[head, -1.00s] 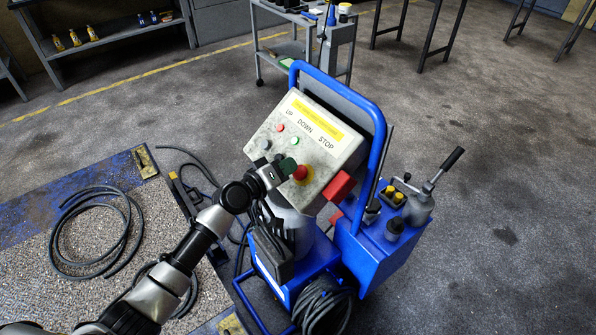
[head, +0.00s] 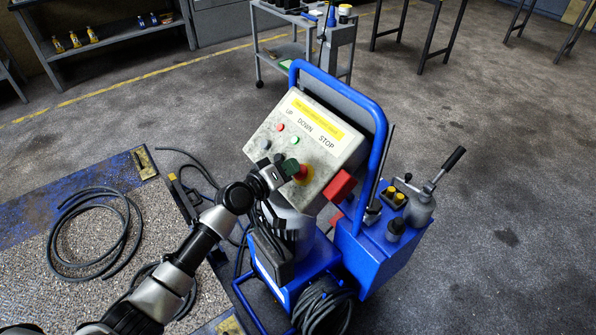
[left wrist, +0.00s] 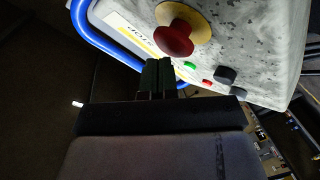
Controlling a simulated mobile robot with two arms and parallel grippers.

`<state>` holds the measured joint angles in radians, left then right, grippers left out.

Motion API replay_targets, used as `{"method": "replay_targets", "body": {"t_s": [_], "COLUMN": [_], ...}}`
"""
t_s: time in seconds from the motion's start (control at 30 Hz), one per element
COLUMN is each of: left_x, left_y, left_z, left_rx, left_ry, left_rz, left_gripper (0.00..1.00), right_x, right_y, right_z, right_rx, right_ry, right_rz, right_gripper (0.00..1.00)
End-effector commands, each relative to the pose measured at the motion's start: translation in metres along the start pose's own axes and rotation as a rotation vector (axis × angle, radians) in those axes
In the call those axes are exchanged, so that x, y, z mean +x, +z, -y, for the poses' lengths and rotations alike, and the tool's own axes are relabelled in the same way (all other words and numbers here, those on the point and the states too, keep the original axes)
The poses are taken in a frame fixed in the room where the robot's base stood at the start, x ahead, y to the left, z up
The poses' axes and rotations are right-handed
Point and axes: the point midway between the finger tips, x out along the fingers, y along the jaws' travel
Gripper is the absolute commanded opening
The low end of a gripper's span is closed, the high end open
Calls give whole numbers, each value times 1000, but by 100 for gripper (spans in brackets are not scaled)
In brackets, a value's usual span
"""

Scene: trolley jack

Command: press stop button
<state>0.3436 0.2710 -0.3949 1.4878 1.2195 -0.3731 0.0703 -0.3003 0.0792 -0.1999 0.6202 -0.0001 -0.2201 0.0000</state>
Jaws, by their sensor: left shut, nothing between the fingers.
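The stop button (head: 301,173) is a red mushroom knob on a yellow disc, on the tilted face of a grey control box (head: 258,143) under the word STOP. In the left wrist view the red knob (left wrist: 174,38) is large, just beyond the fingertips. My left gripper (head: 289,166) is shut and empty, with its dark green fingertips at the left of the knob in the head view. The fingertips also show in the left wrist view (left wrist: 157,72). They look very close to the knob; I cannot tell whether they touch it. My right gripper is not in view.
Smaller buttons sit on the same face, including a red one (head: 280,127) and a green one (head: 295,140). A blue tubular handle (head: 378,120) frames the box on the blue trolley (head: 385,258). A coiled black hose (head: 133,235) lies at left. Floor at right is clear.

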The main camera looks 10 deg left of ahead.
Motion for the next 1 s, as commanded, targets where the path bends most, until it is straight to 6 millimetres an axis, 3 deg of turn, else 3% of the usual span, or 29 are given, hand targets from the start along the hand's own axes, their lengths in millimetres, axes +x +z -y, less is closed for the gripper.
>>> {"method": "replay_targets", "body": {"t_s": [0.53,1.0], "left_x": [5,0], "left_y": [4,0], "left_z": [4,-1], "left_rx": [1,1], "left_ry": [0,-1], "left_rz": [1,2], "left_gripper": [0,0], "right_x": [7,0], "right_y": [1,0], "right_z": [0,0], "right_rx": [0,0], "right_ry": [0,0], "right_rz": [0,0], "right_gripper": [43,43]}}
